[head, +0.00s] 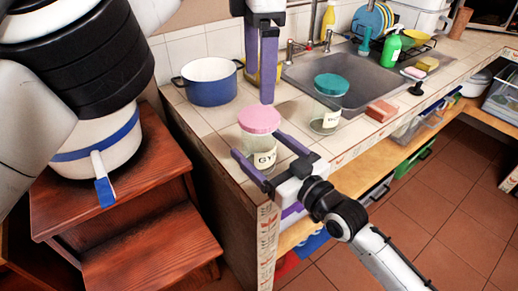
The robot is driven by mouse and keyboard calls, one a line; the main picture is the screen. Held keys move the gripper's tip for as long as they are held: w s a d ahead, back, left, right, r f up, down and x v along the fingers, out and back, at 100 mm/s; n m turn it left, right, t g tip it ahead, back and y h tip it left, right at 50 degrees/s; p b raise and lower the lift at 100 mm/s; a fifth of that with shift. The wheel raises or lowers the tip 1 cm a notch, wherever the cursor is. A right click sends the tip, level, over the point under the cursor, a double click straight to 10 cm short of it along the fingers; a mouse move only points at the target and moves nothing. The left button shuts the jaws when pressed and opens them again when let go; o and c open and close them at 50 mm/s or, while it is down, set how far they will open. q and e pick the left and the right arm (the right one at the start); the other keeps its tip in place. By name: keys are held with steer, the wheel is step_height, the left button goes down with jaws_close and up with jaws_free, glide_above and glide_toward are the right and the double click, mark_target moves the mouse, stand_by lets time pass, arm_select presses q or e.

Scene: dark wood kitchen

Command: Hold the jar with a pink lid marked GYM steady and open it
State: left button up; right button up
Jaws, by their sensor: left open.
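The jar (262,158) marked GYM is clear glass with a pink lid (260,120) on top. It stands upright near the counter's front left corner. My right gripper (255,143) reaches in from the lower right with one purple finger on each side of the jar, and both fingers appear to be against its wall. My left gripper (262,95) points down from the top of the view, above and apart from the pink lid. It is open and empty, seen nearly edge-on, so its gap looks narrow.
A jar with a teal lid (329,104) stands to the right on the tiled counter (200,123). A blue pot (210,82) is at the back left. The sink (345,72) and a reddish block (381,110) lie further right. Wooden steps (150,240) stand left of the counter.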

mark_target(259, 116)
steer(key=shift+w+a, duration=0.4)
steer(key=shift+w, duration=0.05)
steer(key=c, duration=2.1)
jaws_close()
arm_select(q)
steer(key=m, duration=1.3)
steer(key=shift+f, duration=4)
